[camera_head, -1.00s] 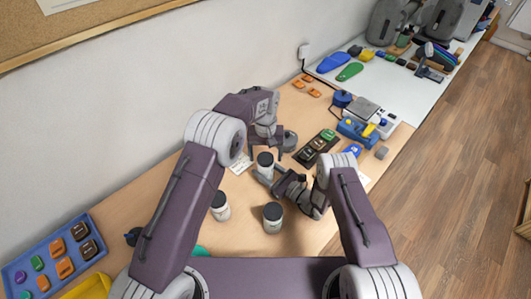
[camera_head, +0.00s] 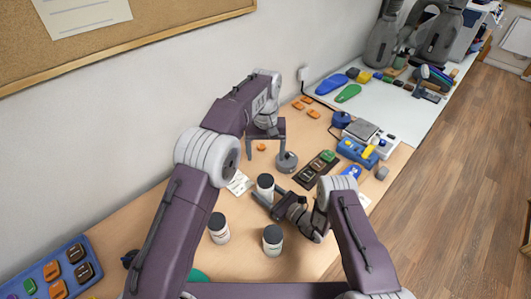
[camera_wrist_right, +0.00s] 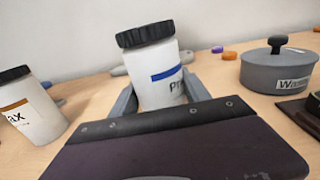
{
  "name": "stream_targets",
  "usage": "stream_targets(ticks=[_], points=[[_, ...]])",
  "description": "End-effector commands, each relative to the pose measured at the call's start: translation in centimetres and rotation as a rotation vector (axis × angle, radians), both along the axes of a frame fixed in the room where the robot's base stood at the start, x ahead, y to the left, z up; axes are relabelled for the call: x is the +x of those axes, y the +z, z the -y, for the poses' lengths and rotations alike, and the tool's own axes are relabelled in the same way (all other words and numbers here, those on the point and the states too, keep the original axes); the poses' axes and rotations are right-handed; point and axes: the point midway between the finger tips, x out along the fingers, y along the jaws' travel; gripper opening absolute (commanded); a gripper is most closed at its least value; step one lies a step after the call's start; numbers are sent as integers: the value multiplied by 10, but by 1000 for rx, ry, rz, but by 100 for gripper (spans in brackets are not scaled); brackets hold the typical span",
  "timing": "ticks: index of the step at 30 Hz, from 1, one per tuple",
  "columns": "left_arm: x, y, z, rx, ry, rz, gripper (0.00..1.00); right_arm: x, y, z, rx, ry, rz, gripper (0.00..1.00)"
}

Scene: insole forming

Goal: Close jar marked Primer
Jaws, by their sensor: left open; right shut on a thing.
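The Primer jar (camera_wrist_right: 162,88) is white with a blue stripe and a partly visible "Pr" label in the right wrist view. A black ridged lid (camera_wrist_right: 145,34) sits on its top; how tightly is not clear. The same jar (camera_head: 265,190) stands near the table's middle in the head view. My right gripper (camera_head: 268,201) is shut on the jar's body, with one finger on each side in the right wrist view (camera_wrist_right: 160,97). My left gripper (camera_head: 266,149) is open and empty, beyond the jar and apart from its lid.
Two other dark-lidded white jars (camera_head: 219,230) (camera_head: 273,240) stand nearer. A grey lidded pot (camera_head: 287,162) is just beyond the Primer jar. A dark tray (camera_head: 315,170) and blue device (camera_head: 357,152) lie to the right. A blue tray (camera_head: 48,262) is at the left.

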Motion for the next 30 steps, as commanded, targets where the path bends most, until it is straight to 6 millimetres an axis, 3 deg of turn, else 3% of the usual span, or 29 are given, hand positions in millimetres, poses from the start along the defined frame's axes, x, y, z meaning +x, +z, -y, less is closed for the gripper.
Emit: stream_targets(ticks=[1, 3, 14, 24, 30], points=[[0, 0, 0, 0, 0, 0, 79, 0, 0, 0, 0, 0, 0, 60], [0, 0, 0, 0, 0, 0, 79, 0, 0, 0, 0, 0, 0, 80], [0, -1, 0, 0, 0, 0, 79, -2, -1, 3, 0, -1, -1, 80], [0, -14, 0, 0, 0, 0, 79, -42, -3, 50, 1, -6, -4, 80], [0, -18, 0, 0, 0, 0, 79, -58, -1, 66, 1, -2, -1, 80]])
